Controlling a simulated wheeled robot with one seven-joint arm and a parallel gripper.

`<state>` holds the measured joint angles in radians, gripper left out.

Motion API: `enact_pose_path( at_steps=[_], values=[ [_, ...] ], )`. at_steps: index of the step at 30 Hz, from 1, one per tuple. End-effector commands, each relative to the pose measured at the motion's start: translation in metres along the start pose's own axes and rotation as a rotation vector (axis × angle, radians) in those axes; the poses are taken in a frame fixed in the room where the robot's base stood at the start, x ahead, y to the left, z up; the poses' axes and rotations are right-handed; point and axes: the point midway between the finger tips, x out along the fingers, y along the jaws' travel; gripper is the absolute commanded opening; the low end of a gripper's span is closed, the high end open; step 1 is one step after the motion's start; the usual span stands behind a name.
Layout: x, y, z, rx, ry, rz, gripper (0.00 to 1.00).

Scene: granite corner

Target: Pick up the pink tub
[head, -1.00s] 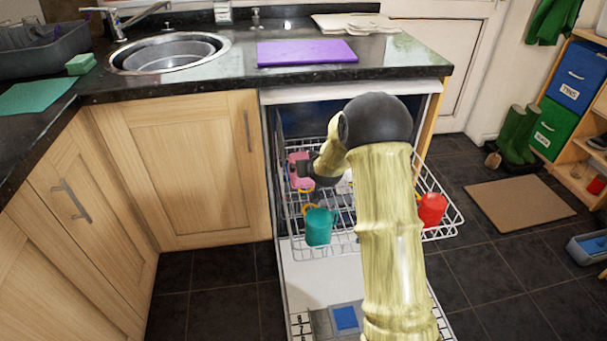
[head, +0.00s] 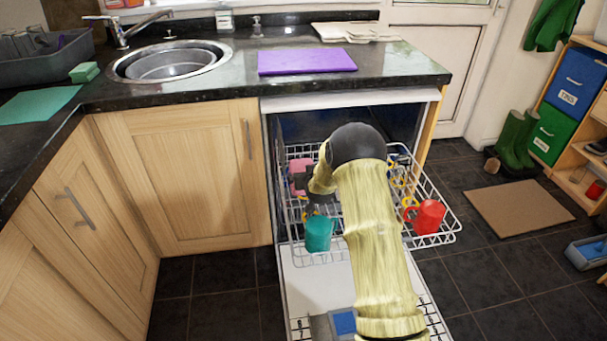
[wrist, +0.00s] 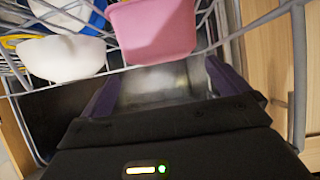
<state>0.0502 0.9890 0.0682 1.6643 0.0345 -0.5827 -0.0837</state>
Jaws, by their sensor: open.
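The pink tub (wrist: 153,30) sits in the wire dishwasher rack, at the top middle of the wrist view. In the head view the pink tub (head: 298,172) shows at the rack's left side, partly hidden by my arm. My gripper (wrist: 160,82) is open and empty, its two dark purple fingers spread below the tub in the wrist view. A rack wire crosses between the fingers and the tub. In the head view the fingers are mostly hidden behind my arm.
The pulled-out rack (head: 445,212) also holds a teal mug (head: 319,233), a red mug (head: 428,216) and a white bowl (wrist: 62,58) beside the tub. The dishwasher door (head: 312,285) lies open below. The worktop (head: 405,75) overhangs behind.

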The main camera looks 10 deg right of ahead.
Motion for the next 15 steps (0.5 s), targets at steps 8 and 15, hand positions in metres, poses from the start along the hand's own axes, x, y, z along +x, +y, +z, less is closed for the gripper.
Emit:
enact_pose_path(
  at_steps=[8, 15],
  values=[
    [0.021, -0.004, 0.001, -0.002, 0.000, -0.005, 1.00],
    [0.021, -0.004, 0.000, -0.002, 0.000, -0.005, 1.00]
  ],
)
